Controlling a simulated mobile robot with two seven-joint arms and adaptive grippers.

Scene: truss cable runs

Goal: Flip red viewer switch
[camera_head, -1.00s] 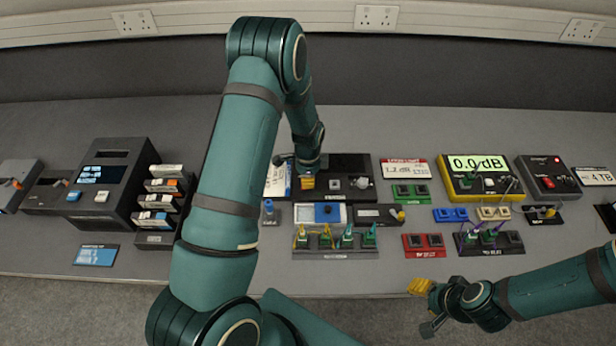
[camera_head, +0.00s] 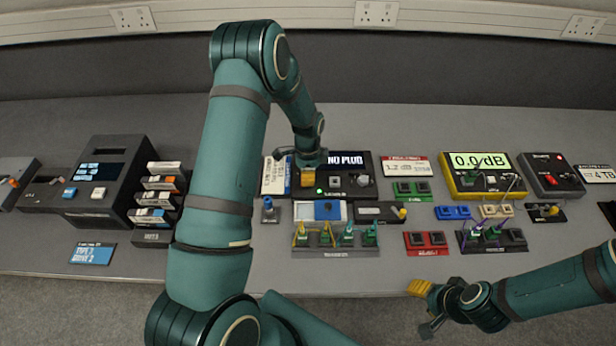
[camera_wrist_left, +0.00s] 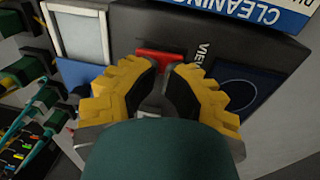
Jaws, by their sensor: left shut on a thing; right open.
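The viewer (camera_head: 362,187) is a black box at mid-bench; its lit screen reads "NO PLUG" and a green light shows on its front. Its red switch (camera_wrist_left: 160,57) shows in the left wrist view beside the partly covered "VIE..." label, and the arm hides it in the head view. My left gripper (camera_head: 306,180) is down at the left end of the viewer. In the left wrist view its yellow fingers (camera_wrist_left: 160,86) close around the red switch, covering part of it. My right gripper (camera_head: 424,308) is open and empty beyond the bench's front edge.
A "CLEANING" card (camera_wrist_left: 265,12) stands beside the viewer. A blue-and-white device (camera_head: 336,212) and a rack of green plugs (camera_head: 335,245) sit in front. A yellow dB meter (camera_head: 480,177) and a dark box with a red rocker (camera_head: 549,181) stand to the right.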

